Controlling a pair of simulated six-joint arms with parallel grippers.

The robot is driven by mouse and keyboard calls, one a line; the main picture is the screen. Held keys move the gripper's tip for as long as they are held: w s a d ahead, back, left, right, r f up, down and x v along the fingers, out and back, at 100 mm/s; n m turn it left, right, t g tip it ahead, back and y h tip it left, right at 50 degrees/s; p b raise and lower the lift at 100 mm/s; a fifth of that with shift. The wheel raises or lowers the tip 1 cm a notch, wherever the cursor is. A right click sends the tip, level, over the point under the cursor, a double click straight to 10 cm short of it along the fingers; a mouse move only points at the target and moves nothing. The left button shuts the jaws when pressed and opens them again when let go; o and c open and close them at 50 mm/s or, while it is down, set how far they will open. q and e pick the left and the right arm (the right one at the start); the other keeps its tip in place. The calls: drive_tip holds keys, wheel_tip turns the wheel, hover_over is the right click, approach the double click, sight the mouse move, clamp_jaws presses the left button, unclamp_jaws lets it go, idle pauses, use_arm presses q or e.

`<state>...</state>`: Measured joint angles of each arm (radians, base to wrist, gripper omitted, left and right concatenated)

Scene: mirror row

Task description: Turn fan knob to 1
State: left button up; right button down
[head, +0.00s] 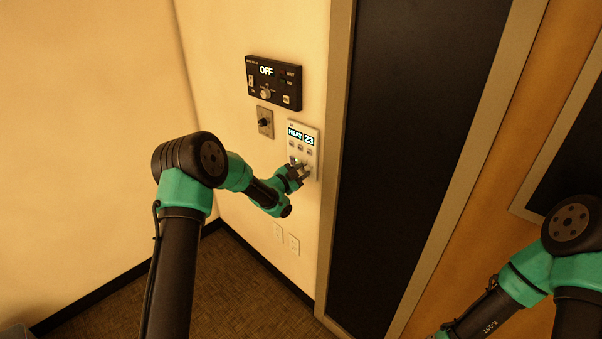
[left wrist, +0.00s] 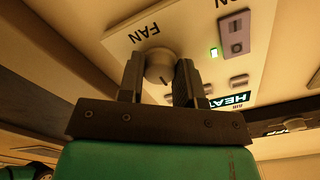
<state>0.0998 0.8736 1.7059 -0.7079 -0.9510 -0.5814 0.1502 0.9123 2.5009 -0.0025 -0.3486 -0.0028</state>
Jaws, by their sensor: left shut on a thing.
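The white thermostat panel (head: 303,131) is on the wall in the head view, its display reading HEAT 23. My left gripper (head: 300,168) is at the panel's lower part and hides the fan knob there. In the left wrist view, the round pale fan knob (left wrist: 158,64) sits beside the word FAN, which appears turned over. My left gripper's (left wrist: 159,72) two dark fingers are shut on the knob, one on each side. A short dark mark shows on the knob's near edge; its setting number is not readable. My right arm shows at lower right; its gripper is out of view.
A black panel reading OFF (head: 274,83) is above the thermostat. A small plate with a dark knob (head: 265,122) is to its left. Wall outlets (head: 286,239) are below. A dark framed door panel (head: 420,150) stands close to the right.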

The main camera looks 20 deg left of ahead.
use_arm(q)
drive_tip(key=shift+c, duration=0.5)
drive_tip(key=shift+n, duration=0.4)
drive_tip(key=n, duration=1.1)
drive_tip(key=shift+d, duration=0.1)
drive_tip(key=o, duration=0.9)
drive_tip(key=shift+o, duration=0.2)
drive_tip(key=shift+s, duration=0.15)
